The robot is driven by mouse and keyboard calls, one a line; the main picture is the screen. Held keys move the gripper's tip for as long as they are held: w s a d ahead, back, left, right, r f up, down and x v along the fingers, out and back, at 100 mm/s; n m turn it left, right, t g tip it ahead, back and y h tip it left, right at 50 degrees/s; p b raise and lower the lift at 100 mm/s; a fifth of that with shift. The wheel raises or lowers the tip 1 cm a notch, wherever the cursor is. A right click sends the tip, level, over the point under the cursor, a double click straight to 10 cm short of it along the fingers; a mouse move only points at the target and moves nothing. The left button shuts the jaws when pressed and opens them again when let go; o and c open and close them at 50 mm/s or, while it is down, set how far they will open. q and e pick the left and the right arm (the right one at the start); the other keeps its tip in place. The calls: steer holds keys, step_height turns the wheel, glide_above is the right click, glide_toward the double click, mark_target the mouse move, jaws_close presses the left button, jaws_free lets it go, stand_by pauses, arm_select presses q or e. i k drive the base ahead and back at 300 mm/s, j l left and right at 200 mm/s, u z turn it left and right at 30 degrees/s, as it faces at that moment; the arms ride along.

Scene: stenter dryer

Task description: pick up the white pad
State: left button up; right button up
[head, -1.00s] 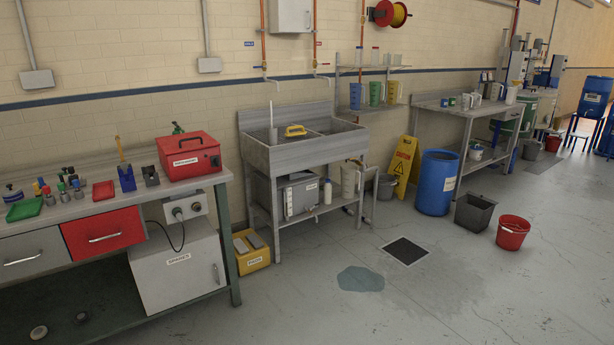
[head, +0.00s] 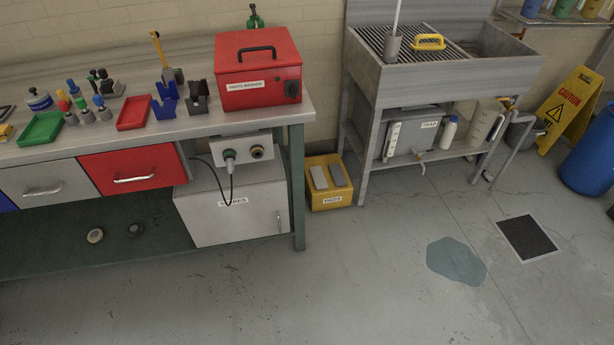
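A yellow bin (head: 330,200) labelled PADS stands on the floor between the workbench and the sink stand. Two flat, pale pads lie side by side in its open top: a left pad (head: 319,177) and a right pad (head: 339,174). Both look light grey to whitish, and I cannot tell which one is the white pad. Neither of my grippers is in view.
The workbench (head: 200,125) with a red parts washer (head: 258,85) and a cabinet (head: 235,205) below stands left of the bin. The sink stand (head: 400,85) is to its right. A puddle (head: 456,262) and a floor drain (head: 528,236) lie at right. Floor before the bin is clear.

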mark_target(317, 173)
steer(key=i+l+u, duration=0.2)
steer(key=i+u, duration=0.15)
steer(key=i+l+u, duration=0.4)
steer(key=i+j, duration=0.05)
steer(key=j, duration=0.05)
